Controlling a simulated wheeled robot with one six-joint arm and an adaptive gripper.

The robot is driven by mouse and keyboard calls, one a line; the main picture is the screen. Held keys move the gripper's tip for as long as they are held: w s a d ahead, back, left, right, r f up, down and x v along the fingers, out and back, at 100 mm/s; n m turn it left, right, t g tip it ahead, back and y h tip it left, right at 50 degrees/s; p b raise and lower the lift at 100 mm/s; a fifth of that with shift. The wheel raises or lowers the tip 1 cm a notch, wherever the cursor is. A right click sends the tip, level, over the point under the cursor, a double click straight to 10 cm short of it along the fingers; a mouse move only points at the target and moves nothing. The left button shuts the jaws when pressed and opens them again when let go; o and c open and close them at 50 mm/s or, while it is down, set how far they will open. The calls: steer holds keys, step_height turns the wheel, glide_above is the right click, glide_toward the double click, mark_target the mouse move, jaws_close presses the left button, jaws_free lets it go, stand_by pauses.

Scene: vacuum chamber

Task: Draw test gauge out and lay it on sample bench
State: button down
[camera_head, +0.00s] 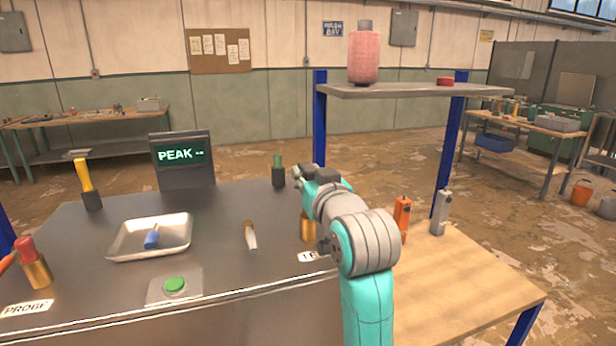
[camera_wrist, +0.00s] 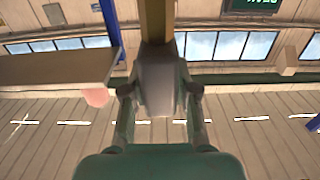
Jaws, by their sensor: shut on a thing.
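My gripper (camera_head: 300,178) is at the end of the teal arm, above the right part of a dark-topped bench (camera_head: 215,215). In the wrist view my gripper (camera_wrist: 160,110) is shut on a grey piece (camera_wrist: 158,80) with a brass-coloured part (camera_wrist: 155,20) running to the top edge. I take this piece for the test gauge; the arm hides it in the head view. Below the gripper, a brass fitting (camera_head: 307,228) stands by a partly covered label (camera_head: 312,257) starting "TE". Whether the piece still touches the fitting I cannot tell. A wooden bench top (camera_head: 465,280) lies at the right.
A shallow tray (camera_head: 122,242) holds a blue item. A brass-and-white piece (camera_head: 250,235), a green button (camera_head: 174,284) and a "PEAK" screen (camera_head: 183,158) are nearby. A shelf (camera_head: 415,91) bears a pink bottle (camera_head: 363,57). Orange (camera_head: 402,218) and grey (camera_head: 440,212) items stand right of the arm.

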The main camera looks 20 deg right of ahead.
steer(key=shift+r, duration=3.9)
steer(key=shift+f, duration=0.1)
